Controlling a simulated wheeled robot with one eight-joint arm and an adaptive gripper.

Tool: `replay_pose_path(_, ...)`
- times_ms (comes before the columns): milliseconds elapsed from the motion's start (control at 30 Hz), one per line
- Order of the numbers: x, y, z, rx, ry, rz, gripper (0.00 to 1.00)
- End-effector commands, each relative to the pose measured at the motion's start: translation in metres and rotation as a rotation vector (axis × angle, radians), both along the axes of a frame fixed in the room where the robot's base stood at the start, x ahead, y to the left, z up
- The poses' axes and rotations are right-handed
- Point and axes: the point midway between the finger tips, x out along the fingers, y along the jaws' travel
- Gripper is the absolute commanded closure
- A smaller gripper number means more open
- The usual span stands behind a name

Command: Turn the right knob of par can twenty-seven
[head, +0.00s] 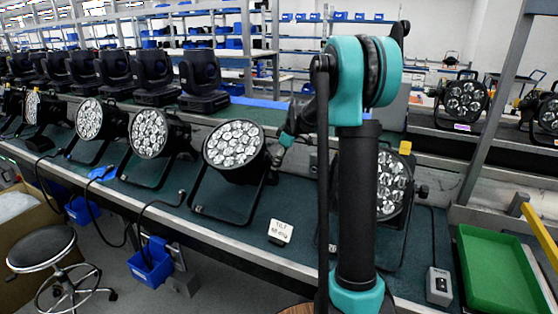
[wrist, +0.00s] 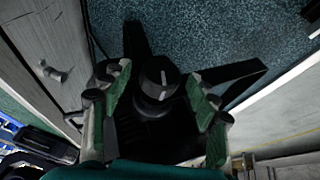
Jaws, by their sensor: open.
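My gripper (wrist: 158,86) is open, with its green-padded fingers apart. A round black knob (wrist: 157,78) with a pale line on its face lies between the fingers in the wrist view, and I see gaps on both sides of it. The knob sits on a dark par can body and bracket (wrist: 228,80). In the head view my gripper (head: 287,140) is at the right side of a par can (head: 234,145) with a round lens face. That can's knob is hidden there by my gripper. No number twenty-seven is legible.
Several more par cans, such as this one (head: 150,133), line the green bench (head: 235,232) to the left. Another par can (head: 396,185) stands behind my arm on the right. A small white sign (head: 280,231) stands in front. A green tray (head: 495,270) and grey box (head: 439,286) are at right.

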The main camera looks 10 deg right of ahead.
Motion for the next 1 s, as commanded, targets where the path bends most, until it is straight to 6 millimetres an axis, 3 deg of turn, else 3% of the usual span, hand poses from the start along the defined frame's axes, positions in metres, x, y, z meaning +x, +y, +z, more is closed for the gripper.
replay_pose_path(33,0.0,0.0,0.0001,0.0,0.0,0.0,0.43)
replay_pose_path(433,-0.0002,0.0,0.0003,0.0,0.0,0.0,0.91)
replay_pose_path(767,0.0014,-0.0008,0.0002,0.029,0.049,0.0,0.91)
replay_pose_path(1000,0.0046,-0.0029,0.0,0.11,0.185,-0.001,0.91)
